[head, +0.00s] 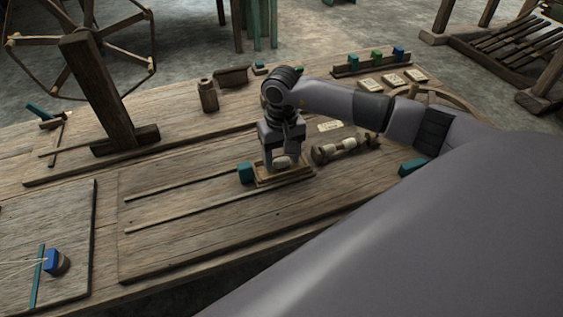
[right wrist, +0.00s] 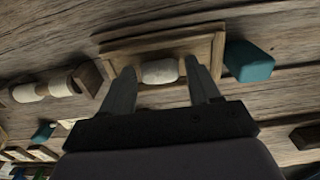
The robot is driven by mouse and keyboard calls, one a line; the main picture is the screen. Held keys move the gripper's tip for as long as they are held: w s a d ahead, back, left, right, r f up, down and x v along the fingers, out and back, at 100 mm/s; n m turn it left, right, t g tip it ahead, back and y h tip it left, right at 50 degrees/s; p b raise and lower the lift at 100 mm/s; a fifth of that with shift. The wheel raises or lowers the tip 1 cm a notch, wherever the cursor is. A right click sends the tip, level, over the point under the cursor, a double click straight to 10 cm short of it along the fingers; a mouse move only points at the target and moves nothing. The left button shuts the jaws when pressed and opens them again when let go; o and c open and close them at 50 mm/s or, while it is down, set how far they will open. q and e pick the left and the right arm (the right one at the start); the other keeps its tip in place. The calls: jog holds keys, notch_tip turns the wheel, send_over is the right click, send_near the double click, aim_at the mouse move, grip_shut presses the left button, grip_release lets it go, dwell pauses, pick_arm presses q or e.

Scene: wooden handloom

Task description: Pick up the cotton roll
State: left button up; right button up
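The white cotton roll (right wrist: 159,72) lies in a small wooden tray (right wrist: 207,42) on the wooden bench. It also shows in the head view (head: 281,161), partly hidden by my gripper. My right gripper (right wrist: 160,84) points down over the tray. Its two fingers are apart, one on each side of the roll, with a gap visible beside the roll. In the head view my right gripper (head: 282,158) stands at the tray (head: 300,177). Whether the fingertips reach down beside the roll is hard to tell. My left gripper is not in view.
A teal block (head: 245,172) stands against the tray's left side. A wooden rod with white rolls (head: 346,149) lies to the right. A brown bottle (head: 208,95) stands behind. A spinning wheel (head: 98,90) is at the left. The board at front left of the tray is mostly clear.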

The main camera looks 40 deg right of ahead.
jog(key=c, duration=0.8)
